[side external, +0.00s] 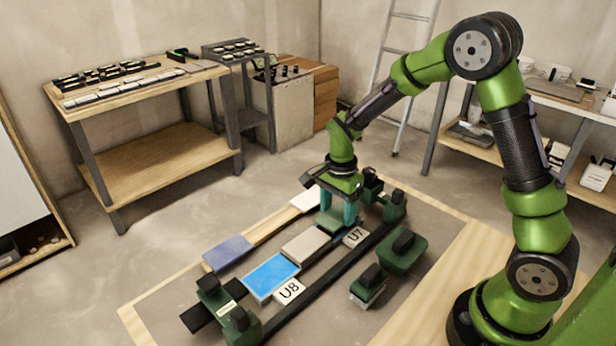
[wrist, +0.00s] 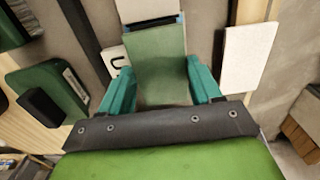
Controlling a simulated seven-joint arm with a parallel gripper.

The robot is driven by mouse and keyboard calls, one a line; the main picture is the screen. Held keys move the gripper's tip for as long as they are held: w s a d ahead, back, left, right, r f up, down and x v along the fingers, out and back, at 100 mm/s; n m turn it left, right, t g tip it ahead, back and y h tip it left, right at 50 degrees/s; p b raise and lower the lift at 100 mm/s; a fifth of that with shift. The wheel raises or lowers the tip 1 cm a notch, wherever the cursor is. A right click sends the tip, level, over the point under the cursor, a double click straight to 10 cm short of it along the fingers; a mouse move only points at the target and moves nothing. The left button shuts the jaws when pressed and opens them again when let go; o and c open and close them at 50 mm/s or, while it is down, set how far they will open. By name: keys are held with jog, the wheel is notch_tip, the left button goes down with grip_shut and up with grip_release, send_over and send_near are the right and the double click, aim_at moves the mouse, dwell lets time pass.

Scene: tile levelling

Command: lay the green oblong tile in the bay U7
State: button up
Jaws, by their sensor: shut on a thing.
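My gripper (side external: 338,210) is shut on the green oblong tile (side external: 331,223), with a teal finger along each side of it. In the wrist view the tile (wrist: 158,60) lies flat between the fingers. It is over the row of bays, beside the white U7 label (side external: 356,237) and behind the beige tile (side external: 306,244). In the wrist view a narrow blue strip shows between the green tile and a pale tile (wrist: 148,9). I cannot tell whether the green tile touches the bed.
A bright blue tile (side external: 271,275) lies beside the U8 label (side external: 289,291). A slate-blue tile (side external: 228,252) and a white tile (side external: 305,199) lie on the wooden strip behind. Green-and-black blocks (side external: 402,249) stand in front of the dark rail.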

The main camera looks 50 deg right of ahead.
jog(key=shift+f, duration=0.55)
dwell(0.9)
jog(key=o, duration=1)
jog(key=shift+r, duration=4)
